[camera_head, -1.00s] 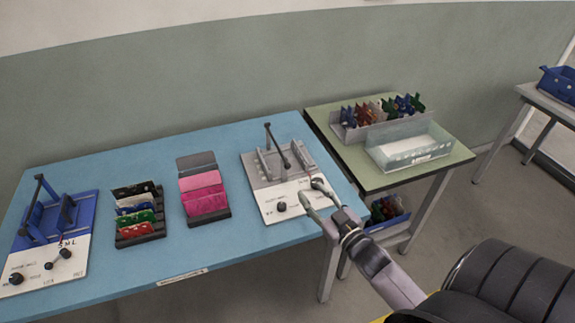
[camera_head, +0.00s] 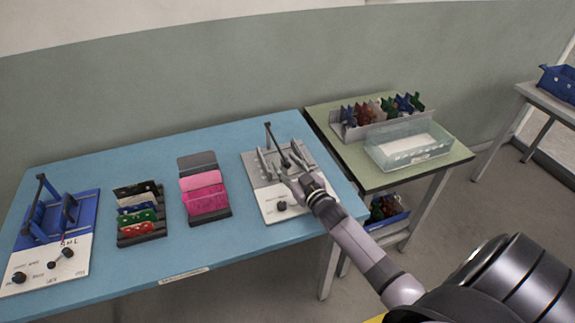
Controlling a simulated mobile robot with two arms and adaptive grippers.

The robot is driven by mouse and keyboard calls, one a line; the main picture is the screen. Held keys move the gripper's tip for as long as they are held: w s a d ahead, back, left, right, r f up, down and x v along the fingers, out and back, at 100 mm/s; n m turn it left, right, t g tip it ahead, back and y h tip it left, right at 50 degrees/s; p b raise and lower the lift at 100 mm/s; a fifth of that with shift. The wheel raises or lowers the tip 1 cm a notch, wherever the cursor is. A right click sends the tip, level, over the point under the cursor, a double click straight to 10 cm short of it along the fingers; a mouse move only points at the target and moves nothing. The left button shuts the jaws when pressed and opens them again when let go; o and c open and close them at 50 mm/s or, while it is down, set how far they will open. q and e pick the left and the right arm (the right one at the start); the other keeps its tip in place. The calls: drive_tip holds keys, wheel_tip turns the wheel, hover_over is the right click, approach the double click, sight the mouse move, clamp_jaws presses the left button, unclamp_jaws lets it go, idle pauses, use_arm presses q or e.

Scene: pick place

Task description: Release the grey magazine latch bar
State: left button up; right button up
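My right gripper (camera_head: 290,170) is over the fixture's middle, at the lower part of the bar. Its fingers are small and partly hidden by the wrist, so I cannot tell whether they touch or hold the bar. My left gripper is not in view.
A blue fixture (camera_head: 75,236) stands at the table's left end. A dark rack of coloured plates (camera_head: 138,214) and a holder with pink pieces (camera_head: 205,195) stand between. The green side table (camera_head: 345,165) bears a clear bin (camera_head: 408,150) and a grey tray (camera_head: 385,130).

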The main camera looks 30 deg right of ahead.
clamp_jaws()
idle(0.4)
idle(0.4)
